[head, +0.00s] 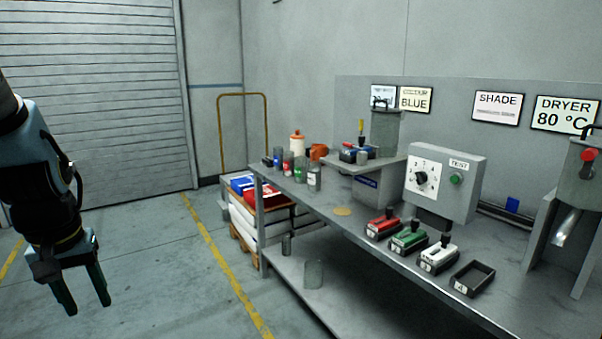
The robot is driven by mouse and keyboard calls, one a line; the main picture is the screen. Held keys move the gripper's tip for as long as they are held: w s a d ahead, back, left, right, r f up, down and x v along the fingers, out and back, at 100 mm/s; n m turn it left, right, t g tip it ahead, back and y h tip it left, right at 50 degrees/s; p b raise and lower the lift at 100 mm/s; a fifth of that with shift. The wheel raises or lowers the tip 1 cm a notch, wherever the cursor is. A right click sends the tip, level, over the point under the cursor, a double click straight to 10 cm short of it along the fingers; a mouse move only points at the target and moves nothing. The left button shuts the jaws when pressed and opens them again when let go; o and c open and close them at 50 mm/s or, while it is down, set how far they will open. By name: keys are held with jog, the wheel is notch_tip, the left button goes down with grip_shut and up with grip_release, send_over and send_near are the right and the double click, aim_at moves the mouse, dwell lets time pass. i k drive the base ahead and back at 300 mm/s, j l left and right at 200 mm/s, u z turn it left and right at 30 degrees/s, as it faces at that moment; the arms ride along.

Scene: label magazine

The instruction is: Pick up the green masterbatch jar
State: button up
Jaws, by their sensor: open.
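A row of small jars stands upright at the far left end of the bench. The green masterbatch jar (300,169) seems to be the one with a green band, between a red-banded jar (288,162) and a white-banded jar (314,178). Its lower part is partly hidden by its neighbours. My gripper (88,306) hangs in the air at the left of the view, well apart from the bench and the jars. It points down, open, with nothing between its fingers.
The grey bench (345,225) runs along the wall. Red, green (409,238) and white holders and an empty black tray (474,277) stand at its front. A control box (444,180) stands behind. The left floor is clear.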

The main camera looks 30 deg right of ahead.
aim_at(300, 160)
jog(key=z, duration=0.9)
jog(key=i+j+z, duration=0.3)
jog(key=z, duration=0.15)
jog(key=i+j+z, duration=0.6)
jog(key=j+z, duration=0.25)
jog(key=i+j, duration=0.15)
jog(key=j, duration=0.3)
jog(key=i+j+z, duration=0.15)
jog(key=j, duration=0.3)
jog(key=i+j, duration=0.15)
jog(key=j, duration=0.3)
jog(key=i+j+z, duration=0.15)
jog(key=j, duration=0.35)
jog(key=i+j, duration=0.1)
jog(key=j, duration=0.35)
jog(key=i+j+z, duration=0.15)
jog(key=j, duration=0.35)
jog(key=i+j, duration=0.1)
jog(key=j, duration=0.25)
jog(key=i+j, duration=0.15)
jog(key=j, duration=0.15)
jog(key=i+j, duration=0.1)
jog(key=j, duration=0.25)
jog(key=i+j, duration=0.1)
jog(key=j, duration=0.2)
jog(key=i+j, duration=0.1)
jog(key=i, duration=0.05)
